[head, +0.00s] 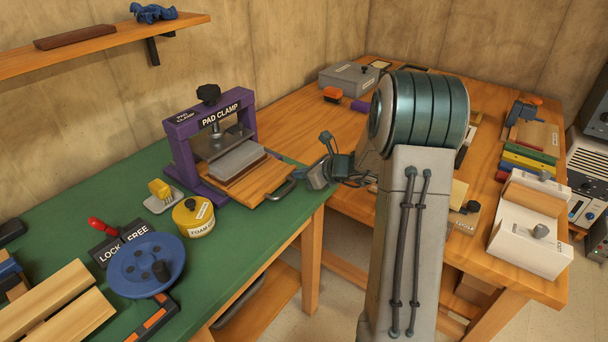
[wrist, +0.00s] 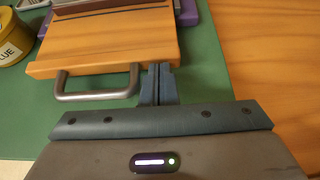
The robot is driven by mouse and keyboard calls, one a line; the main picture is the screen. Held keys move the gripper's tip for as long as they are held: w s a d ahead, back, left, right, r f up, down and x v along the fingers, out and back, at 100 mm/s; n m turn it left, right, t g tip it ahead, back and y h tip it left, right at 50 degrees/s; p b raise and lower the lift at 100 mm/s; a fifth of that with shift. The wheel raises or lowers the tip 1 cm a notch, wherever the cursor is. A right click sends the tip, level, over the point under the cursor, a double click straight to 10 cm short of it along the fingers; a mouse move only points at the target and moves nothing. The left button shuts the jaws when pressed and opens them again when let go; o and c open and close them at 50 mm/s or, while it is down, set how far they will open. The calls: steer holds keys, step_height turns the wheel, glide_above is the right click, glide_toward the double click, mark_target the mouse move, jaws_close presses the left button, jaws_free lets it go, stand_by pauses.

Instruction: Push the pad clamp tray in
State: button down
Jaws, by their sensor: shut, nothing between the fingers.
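The purple pad clamp (head: 217,122) stands on the green bench top, with a black knob on top. Its wooden tray (head: 272,180) sticks out of the front, bearing a grey pad (head: 237,160) on a brown block. The tray also shows in the wrist view (wrist: 110,50), with its metal handle (wrist: 97,96) on the front edge. My gripper (wrist: 158,70) is shut and empty, its fingertips at the tray's front edge, to the right of the handle. Whether they touch the edge I cannot tell. In the head view my gripper (head: 312,176) is beside the handle, partly hidden by my arm.
A shelf (head: 90,47) hangs above.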

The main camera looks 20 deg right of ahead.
mark_target(276, 165)
steer(key=w+a, duration=0.1)
steer(key=w, duration=0.1)
steer(key=w+a, duration=0.3)
steer(key=w, duration=0.1)
steer(key=shift+a, duration=0.3)
steer(key=shift+w+a+r, duration=0.15)
steer(key=shift+w+r, duration=0.05)
